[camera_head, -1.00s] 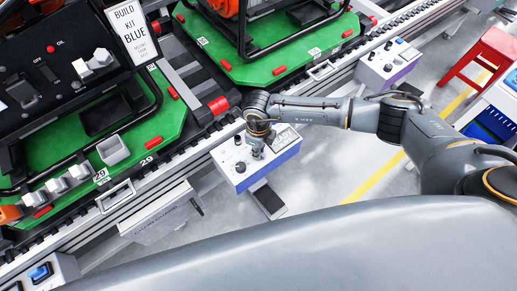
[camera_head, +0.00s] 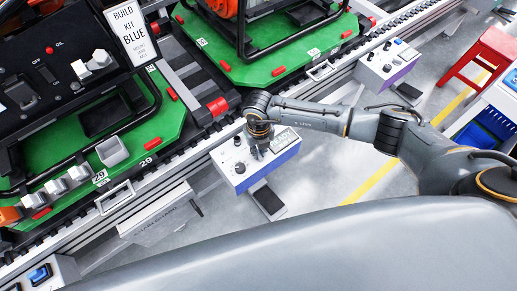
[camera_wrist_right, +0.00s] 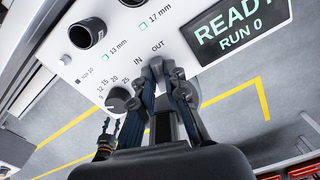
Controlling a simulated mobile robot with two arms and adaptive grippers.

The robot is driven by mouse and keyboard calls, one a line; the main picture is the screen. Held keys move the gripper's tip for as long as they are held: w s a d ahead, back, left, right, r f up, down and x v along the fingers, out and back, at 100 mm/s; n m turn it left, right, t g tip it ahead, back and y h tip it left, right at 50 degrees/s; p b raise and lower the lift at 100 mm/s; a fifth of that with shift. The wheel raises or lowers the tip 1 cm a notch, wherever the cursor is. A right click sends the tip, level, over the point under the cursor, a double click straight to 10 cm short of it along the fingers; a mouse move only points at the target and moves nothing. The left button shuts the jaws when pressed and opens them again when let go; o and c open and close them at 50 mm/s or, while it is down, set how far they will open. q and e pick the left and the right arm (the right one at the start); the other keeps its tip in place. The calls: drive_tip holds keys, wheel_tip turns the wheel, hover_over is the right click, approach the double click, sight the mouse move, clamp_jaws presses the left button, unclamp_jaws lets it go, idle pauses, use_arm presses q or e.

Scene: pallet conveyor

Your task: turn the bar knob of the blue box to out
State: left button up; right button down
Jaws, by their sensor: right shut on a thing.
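The blue box (camera_head: 273,171) stands beside the conveyor, with a white top panel and a blue-violet side. My right gripper (camera_head: 257,153) comes down onto its top panel, beside the small display. In the right wrist view its fingers (camera_wrist_right: 167,72) are closed together on the bar knob, right by the printed words IN and OUT. The fingers hide most of the knob, so I cannot tell exactly where it points. The display (camera_wrist_right: 238,30) reads READY, RUN 0. My left gripper is not in view.
The panel also carries a black knob (camera_wrist_right: 88,33) and a numbered dial (camera_wrist_right: 118,98) close to my fingers. A similar box (camera_head: 388,66) stands further along the conveyor. Green pallets (camera_head: 275,60) lie on the conveyor. A red stool (camera_head: 482,58) stands at the right.

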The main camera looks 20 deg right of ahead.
sight(259, 153)
drive_tip(key=shift+m, duration=1.1)
drive_tip(key=c, duration=1.4)
unclamp_jaws()
drive_tip(key=shift+o, duration=0.2)
drive_tip(key=shift+r, duration=0.1)
wheel_tip(259, 153, up, 12)
